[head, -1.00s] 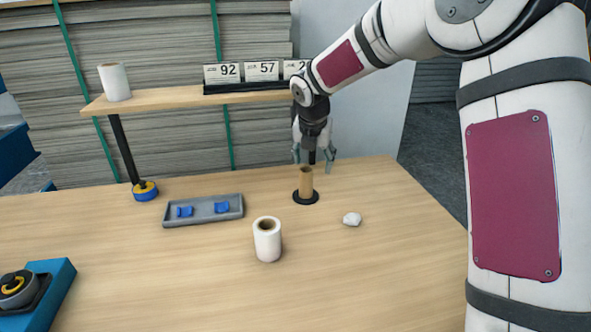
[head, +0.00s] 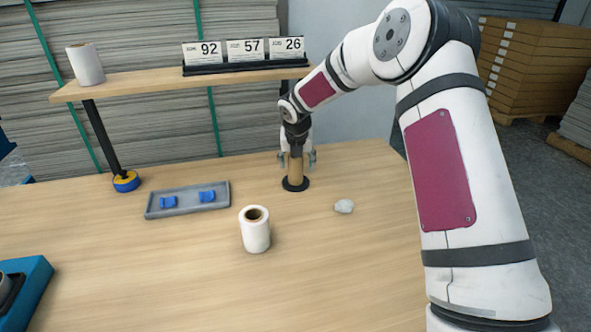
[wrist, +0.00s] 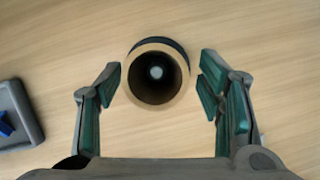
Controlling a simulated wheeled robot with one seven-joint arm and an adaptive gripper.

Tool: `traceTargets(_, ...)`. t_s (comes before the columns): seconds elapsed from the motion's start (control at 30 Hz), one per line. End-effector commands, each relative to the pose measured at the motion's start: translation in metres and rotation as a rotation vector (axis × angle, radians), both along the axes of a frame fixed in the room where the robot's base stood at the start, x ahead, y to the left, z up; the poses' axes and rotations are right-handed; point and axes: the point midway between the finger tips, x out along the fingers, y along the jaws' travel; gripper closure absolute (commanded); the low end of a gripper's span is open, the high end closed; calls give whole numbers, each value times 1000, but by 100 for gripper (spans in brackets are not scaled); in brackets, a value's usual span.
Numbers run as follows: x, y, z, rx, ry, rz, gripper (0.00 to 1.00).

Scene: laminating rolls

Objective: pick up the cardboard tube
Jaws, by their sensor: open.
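The brown cardboard tube (head: 295,170) stands upright on a round black base (head: 295,185) on the table. In the wrist view I look down into the open end of the tube (wrist: 158,77), and a pale spot shows deep inside it. My gripper (head: 297,160) is over the tube with its fingers pointing down. In the wrist view the green-padded fingers of my gripper (wrist: 162,82) are spread to the left and right of the tube, with a gap on each side. The gripper is open and holds nothing.
A white roll (head: 255,229) stands in front, a crumpled white lump (head: 344,206) lies to the right, and a grey tray (head: 160,211) with blue pieces lies left. A shelf (head: 150,85) with number cards (head: 246,52) is behind.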

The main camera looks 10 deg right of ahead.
Motion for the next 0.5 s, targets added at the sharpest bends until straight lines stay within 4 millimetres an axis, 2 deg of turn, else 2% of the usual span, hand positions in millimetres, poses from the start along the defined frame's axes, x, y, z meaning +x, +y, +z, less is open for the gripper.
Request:
traceTargets(0.03,2,1,-9,1,4,1,39)
traceTargets(0.23,14,0,-35,0,4,0,39)
traceTargets(0.5,18,-1,-42,0,1,0,39)
